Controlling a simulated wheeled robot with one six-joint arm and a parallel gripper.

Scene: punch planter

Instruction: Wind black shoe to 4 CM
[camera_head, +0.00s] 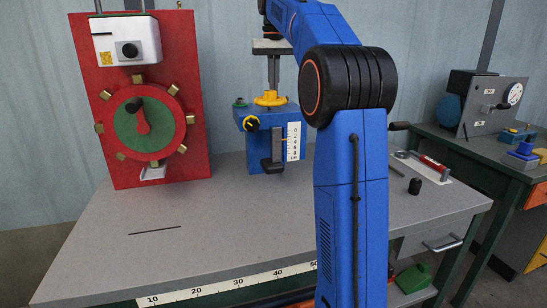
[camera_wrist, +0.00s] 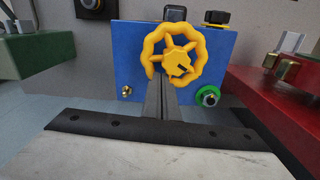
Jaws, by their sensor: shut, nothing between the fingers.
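The blue press block (camera_head: 258,144) stands on the bench, with a yellow handwheel (camera_head: 270,98) lying flat on top. The black shoe (camera_head: 271,164) hangs on its front beside a white CM scale (camera_head: 293,142); I cannot tell which mark it lines up with.
A red panel (camera_head: 88,70) with a round dial stands left of the block. A green knob (camera_head: 240,102) sits on the block's top left. The bench's front left is mostly clear.

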